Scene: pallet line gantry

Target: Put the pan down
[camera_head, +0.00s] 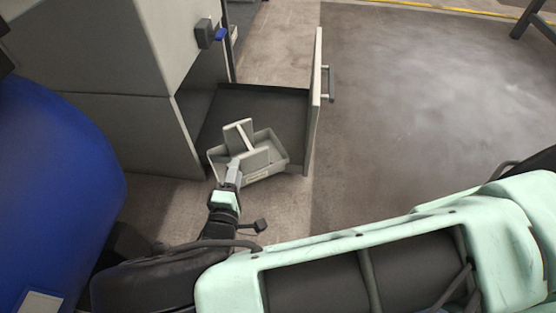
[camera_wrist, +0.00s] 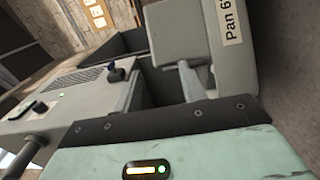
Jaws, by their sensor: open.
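The pan (camera_head: 280,158) is a shallow light grey tray. In the head view it sits tilted at the near end of an open drawer (camera_head: 262,103), overlapping the drawer's near edge; whether it rests on the drawer floor is hidden. In the wrist view the pan's labelled wall (camera_wrist: 245,70) reads "Pan 6", cut off by the frame. My gripper (camera_head: 245,148) is open, with its light grey fingers over and within the pan's outline. I cannot tell whether the fingers touch the pan.
A grey cabinet (camera_head: 95,125) stands left of the drawer. The drawer's upright front panel (camera_head: 316,100), with its handle (camera_head: 330,83), stands on the right. A blue knob (camera_head: 221,34) sticks out of the cabinet. A large blue rounded object (camera_head: 50,190) fills the left. Floor (camera_head: 420,110) at right is clear.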

